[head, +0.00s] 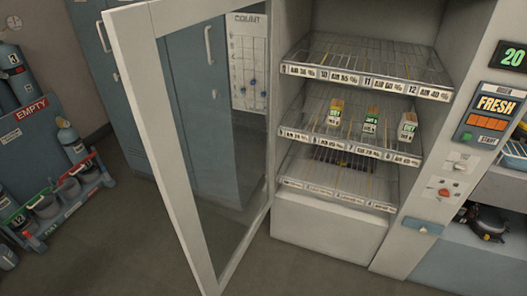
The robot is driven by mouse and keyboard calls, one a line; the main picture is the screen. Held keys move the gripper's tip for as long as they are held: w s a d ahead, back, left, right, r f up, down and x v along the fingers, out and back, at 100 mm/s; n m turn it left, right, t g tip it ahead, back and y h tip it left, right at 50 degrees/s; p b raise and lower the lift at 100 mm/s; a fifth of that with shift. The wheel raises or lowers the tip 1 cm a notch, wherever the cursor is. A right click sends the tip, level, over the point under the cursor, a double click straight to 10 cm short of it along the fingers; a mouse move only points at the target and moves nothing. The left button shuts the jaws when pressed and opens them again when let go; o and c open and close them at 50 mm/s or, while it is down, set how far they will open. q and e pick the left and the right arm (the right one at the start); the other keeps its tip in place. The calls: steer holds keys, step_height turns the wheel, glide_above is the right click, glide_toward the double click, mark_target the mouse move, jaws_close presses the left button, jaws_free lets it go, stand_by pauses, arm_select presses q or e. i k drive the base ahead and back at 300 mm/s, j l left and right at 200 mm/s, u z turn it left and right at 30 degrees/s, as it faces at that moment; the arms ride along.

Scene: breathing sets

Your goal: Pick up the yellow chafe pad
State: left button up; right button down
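I cannot tell for sure which thing is the yellow chafe pad. Neither of my grippers is in view.
The cabinet's glass door (172,150) stands open at left. Two more small labelled blocks (371,119) (407,127) stand on the middle shelf. A dark thing (485,222) lies in the lower right bay. A blue cylinder rack (62,200) stands far left. The floor between is clear.

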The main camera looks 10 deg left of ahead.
mark_target(337, 107)
steer(key=i+j+z, duration=0.25)
steer(key=j, duration=0.25)
steer(key=j+z, duration=0.25)
steer(key=j, duration=0.25)
steer(key=i+j+z, duration=0.15)
steer(key=j+z, duration=0.15)
steer(key=j, duration=0.8)
steer(key=i+j+z, duration=0.1)
steer(key=j, duration=0.45)
steer(key=j+z, duration=0.4)
steer(key=j, duration=0.25)
steer(key=j+z, duration=0.45)
steer(key=j, duration=0.2)
steer(key=i+j, duration=0.1)
steer(key=i, duration=0.35)
steer(key=k+l, duration=0.15)
steer(key=z, duration=0.05)
